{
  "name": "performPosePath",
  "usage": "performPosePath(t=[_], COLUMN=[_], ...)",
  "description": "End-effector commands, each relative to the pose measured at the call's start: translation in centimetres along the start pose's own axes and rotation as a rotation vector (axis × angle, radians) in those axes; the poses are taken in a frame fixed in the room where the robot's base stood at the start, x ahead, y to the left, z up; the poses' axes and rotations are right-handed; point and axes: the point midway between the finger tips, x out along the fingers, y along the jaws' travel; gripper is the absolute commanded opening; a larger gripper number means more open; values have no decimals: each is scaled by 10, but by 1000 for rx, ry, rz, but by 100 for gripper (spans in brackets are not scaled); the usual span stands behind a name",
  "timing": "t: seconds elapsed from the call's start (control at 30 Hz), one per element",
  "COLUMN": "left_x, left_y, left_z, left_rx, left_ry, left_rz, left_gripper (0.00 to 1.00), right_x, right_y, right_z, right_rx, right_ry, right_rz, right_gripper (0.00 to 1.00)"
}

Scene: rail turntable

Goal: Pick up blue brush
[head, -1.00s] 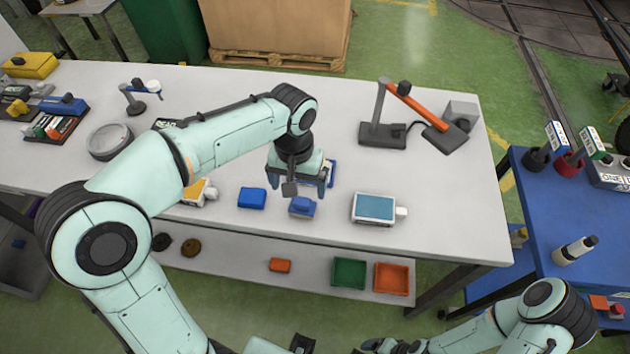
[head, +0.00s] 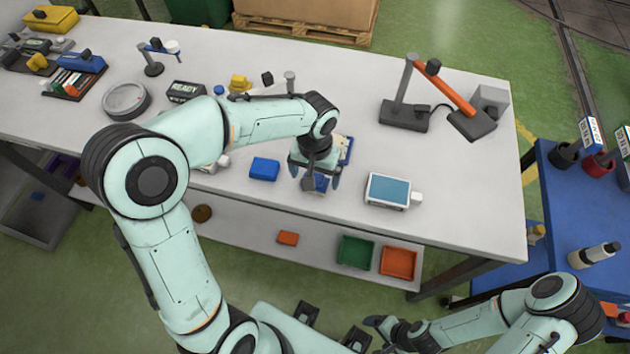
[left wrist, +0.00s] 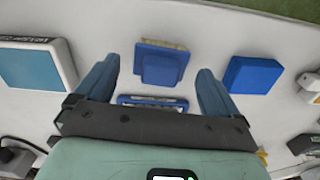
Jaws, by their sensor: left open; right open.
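The blue brush (head: 320,184) lies on the light table, partly hidden under my left gripper in the head view. In the left wrist view the brush (left wrist: 160,64) shows a raised blue block and a tan bristle edge. My left gripper (head: 314,178) is open above it and points down. In the left wrist view its two blue fingers (left wrist: 158,75) appear on either side of the brush, with gaps on both sides. My right gripper (head: 368,332) is open and empty at the bottom of the head view, away from the table.
A plain blue block (head: 264,169) lies left of the brush. A white device with a blue screen (head: 388,190) lies to its right. A blue-framed item (head: 346,150) lies just behind. An orange-armed lamp (head: 440,95) stands further back. The table's front edge is close.

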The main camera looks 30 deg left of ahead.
Motion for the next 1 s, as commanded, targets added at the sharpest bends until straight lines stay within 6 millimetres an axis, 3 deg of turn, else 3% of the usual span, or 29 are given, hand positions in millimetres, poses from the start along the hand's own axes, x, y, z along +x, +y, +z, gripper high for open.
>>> performPosePath(t=[0.2,0.47,0.63,1.0], left_x=[28,30,29,26], left_y=[-1,0,0,0], left_z=[1,0,0,0], left_rx=[-1,-1,-1,-1], left_ry=[-2,0,0,2], left_rz=[0,1,1,1], left_gripper=[96,96,40,39], right_x=[2,2,2,1], right_y=[1,1,1,1], right_z=[0,0,0,0], right_rx=[0,0,0,0], right_ry=[-1,-1,-1,0], right_rz=[0,0,0,0], right_gripper=[87,87,87,87])
